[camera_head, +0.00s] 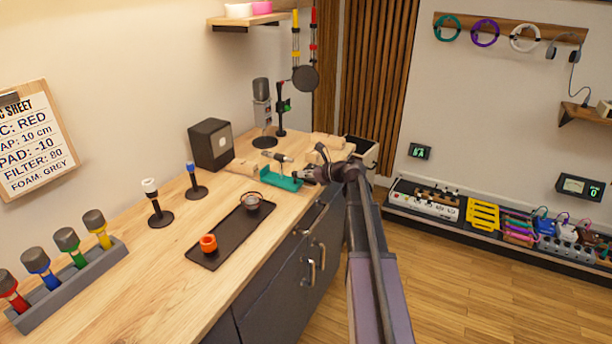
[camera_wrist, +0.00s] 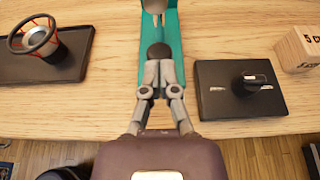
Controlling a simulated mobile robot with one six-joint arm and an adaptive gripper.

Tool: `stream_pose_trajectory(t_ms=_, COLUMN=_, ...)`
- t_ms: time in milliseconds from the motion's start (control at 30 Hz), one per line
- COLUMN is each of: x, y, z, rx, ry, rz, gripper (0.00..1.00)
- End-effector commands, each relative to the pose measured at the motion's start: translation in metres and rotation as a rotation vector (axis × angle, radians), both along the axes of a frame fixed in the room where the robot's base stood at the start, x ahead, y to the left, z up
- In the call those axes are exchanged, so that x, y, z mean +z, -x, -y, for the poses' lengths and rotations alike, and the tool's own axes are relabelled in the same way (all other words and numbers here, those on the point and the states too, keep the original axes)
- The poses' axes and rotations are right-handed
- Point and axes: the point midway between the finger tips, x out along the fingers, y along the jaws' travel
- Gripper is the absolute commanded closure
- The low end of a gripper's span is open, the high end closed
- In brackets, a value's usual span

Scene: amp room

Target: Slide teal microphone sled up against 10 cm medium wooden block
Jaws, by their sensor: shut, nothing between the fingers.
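The teal microphone sled (camera_head: 280,181) lies on the wooden desk near its front edge. It also shows in the wrist view (camera_wrist: 174,88), running away from me at the top middle. A small microphone with a dark round head (camera_wrist: 159,52) is over the sled. My gripper (camera_head: 304,174) is at the sled's near end; in the wrist view its fingers (camera_wrist: 159,72) are together with nothing between them. I cannot tell whether they touch the sled. A pale wooden block (camera_wrist: 301,48) marked "5" stands to the right. I cannot pick out the 10 cm block for certain.
A flat black box with a knob (camera_wrist: 240,88) is just right of my gripper. A black speaker (camera_head: 211,145) and microphone stands are behind.

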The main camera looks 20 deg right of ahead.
Motion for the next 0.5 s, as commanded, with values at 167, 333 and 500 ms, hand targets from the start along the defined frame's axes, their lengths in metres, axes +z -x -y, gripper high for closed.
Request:
stream_pose_trajectory(t_ms=167, x=0.0, y=-0.005, z=-0.004, rx=0.001, ry=0.0, rz=0.0, gripper=1.0)
stream_pose_trajectory(t_ms=333, x=0.0, y=-0.009, z=-0.007, rx=0.001, ry=0.0, rz=0.0, gripper=1.0)
stream_pose_trajectory(t_ms=500, x=0.0, y=-0.012, z=-0.009, rx=0.001, ry=0.0, rz=0.0, gripper=1.0)
